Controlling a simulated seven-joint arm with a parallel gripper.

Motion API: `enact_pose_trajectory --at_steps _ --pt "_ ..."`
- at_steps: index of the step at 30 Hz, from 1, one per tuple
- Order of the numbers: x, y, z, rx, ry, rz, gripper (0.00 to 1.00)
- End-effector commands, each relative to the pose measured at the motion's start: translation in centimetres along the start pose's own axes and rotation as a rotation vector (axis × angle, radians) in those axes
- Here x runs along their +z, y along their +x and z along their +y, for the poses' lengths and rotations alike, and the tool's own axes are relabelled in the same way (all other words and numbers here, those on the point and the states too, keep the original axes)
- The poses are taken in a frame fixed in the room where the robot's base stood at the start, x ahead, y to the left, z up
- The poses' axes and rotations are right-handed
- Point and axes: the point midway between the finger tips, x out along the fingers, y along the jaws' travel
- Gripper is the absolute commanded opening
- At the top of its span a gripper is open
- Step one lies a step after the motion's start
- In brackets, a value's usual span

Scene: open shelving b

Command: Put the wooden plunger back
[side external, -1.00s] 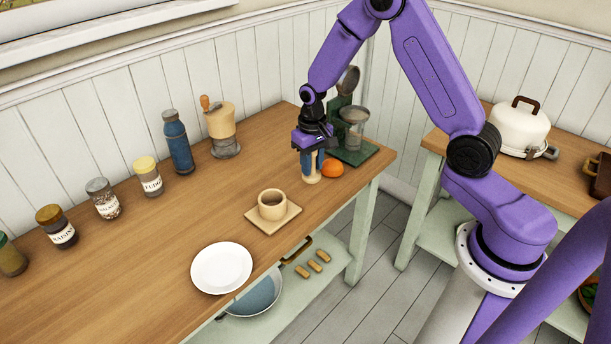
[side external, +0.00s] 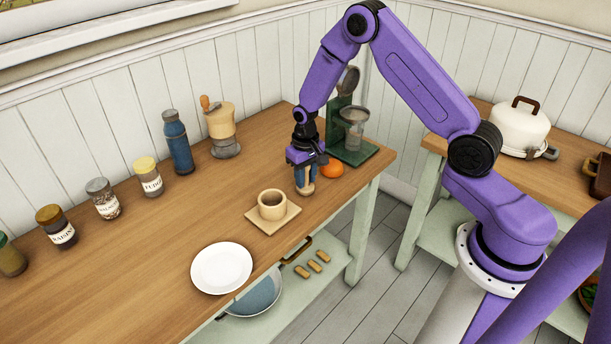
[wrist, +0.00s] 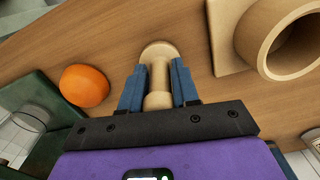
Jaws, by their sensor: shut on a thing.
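My gripper (side external: 305,178) is shut on the wooden plunger (side external: 307,190), with its blue fingers pointing down over the tabletop, between the cup and the orange. In the wrist view, the pale plunger (wrist: 159,72) sits between the two fingers (wrist: 157,88), its wide round end beyond the tips. It looks upright, with its lower end at or just above the wood; I cannot tell whether it touches. A green stand (side external: 352,153) with a clear container and a round dark part on top stands behind, at the table's back right corner.
An orange (side external: 333,169) lies close to the right of my gripper. A beige cup (side external: 272,205) stands on a square coaster (side external: 257,222) to the front left. A white plate (side external: 221,268), jars, a blue bottle (side external: 177,142) and a grinder (side external: 223,130) stand further left.

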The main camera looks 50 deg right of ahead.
Motion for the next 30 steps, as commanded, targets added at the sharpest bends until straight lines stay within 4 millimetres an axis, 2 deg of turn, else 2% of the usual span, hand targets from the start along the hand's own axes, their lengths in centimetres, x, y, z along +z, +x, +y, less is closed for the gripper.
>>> enact_pose_trajectory --at_steps 2,3,4,5,13,17,23,30 --pt "0.0 0.2 0.0 0.0 0.0 -0.001 0.0" --pt "0.0 0.2 0.0 0.0 0.0 0.0 0.43" --pt "0.0 0.2 0.0 0.0 0.0 0.0 0.53" --pt "0.0 0.2 0.0 0.0 0.0 0.0 0.56" --pt "0.0 0.1 0.0 0.0 0.0 0.0 0.56" --pt "0.0 -0.5 0.0 0.0 0.0 0.002 0.56" --pt "-0.1 -3.5 -0.1 -0.001 0.0 0.005 0.56" --pt "-0.1 -8.2 0.0 -0.001 0.0 0.004 0.56"
